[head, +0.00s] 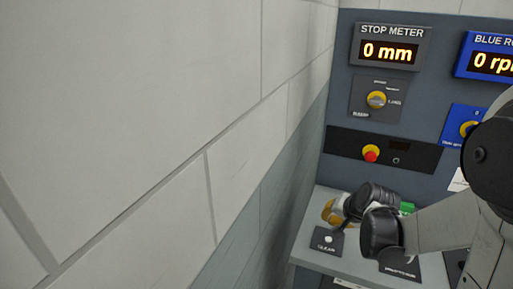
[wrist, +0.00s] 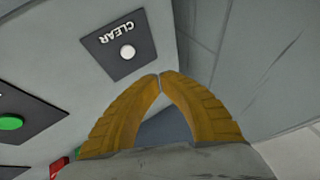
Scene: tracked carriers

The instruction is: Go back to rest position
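My gripper (wrist: 160,76) shows in the wrist view with its two yellow fingers meeting at the tips, and nothing is seen between them. In the head view my gripper (head: 329,212) is at the lower right, above the grey desk, partly hidden by my arm. A dark plate marked CLEAR with a white button (wrist: 127,53) lies just beyond the fingertips in the wrist view. The same button (head: 328,239) shows in the head view, just below my gripper. The fingertips look apart from it, though the exact gap is hard to tell.
A grey block wall (head: 150,130) stands close on the left. A green button (wrist: 10,122) is on the desk.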

